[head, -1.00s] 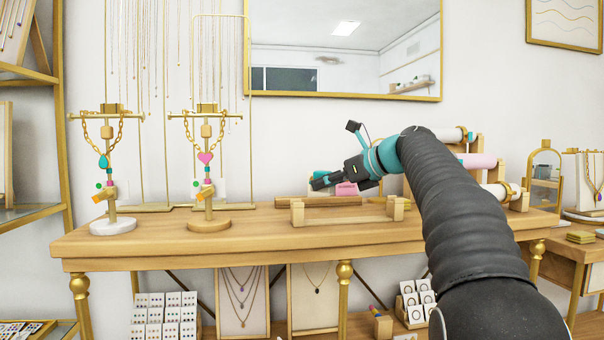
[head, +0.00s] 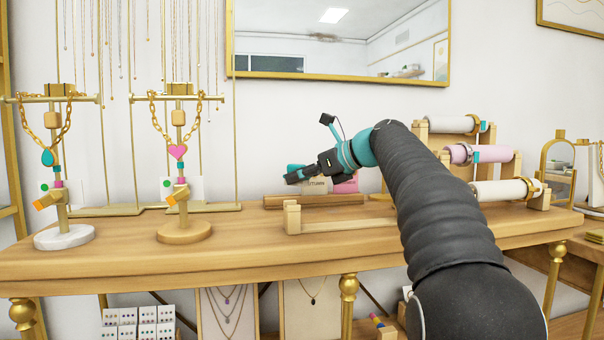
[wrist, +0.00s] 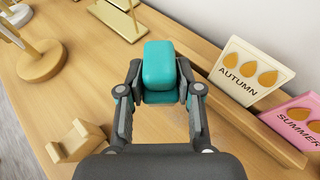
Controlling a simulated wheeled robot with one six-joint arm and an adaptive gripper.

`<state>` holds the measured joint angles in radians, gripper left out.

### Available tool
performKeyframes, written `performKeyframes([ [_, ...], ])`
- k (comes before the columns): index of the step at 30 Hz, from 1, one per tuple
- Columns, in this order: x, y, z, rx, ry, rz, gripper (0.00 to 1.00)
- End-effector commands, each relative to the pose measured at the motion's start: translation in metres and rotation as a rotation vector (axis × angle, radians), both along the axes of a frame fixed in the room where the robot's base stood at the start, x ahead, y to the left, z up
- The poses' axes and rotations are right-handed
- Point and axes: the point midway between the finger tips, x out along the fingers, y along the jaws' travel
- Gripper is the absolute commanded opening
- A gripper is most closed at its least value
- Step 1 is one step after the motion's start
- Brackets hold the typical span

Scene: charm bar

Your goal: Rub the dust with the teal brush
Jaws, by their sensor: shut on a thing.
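My gripper (wrist: 160,78) is shut on the teal brush (wrist: 160,62), a rounded teal block between its fingertips in the wrist view. In the head view my gripper (head: 300,177) reaches left over the back of the wooden table (head: 130,262), with a bit of the teal brush (head: 293,168) showing at its tip. The brush's underside is hidden, so I cannot tell whether it touches the tabletop. A faint brownish patch, possibly dust (wrist: 175,122), shows on the wood between the fingers in the wrist view.
A wooden card rail holds an AUTUMN card (wrist: 240,72) and a pink SUMMER card (wrist: 302,122), right of my gripper in the wrist view. A low wooden holder (head: 335,226) stands in front. Two necklace stands (head: 184,232) are left, bracelet rolls (head: 500,189) right.

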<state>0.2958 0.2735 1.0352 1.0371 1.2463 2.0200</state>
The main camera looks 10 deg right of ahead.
Motion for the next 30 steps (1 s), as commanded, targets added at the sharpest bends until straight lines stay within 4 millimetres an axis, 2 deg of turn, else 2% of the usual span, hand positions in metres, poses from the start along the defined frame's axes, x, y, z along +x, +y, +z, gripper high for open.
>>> performKeyframes([
  [4, 0.000, 0.000, -0.017, 0.000, 0.000, 0.001, 0.00],
  [15, 0.000, -0.002, -0.045, 0.000, -0.002, -0.003, 0.00],
  [30, 0.000, -0.003, -0.048, 0.000, 0.000, -0.004, 0.00],
])
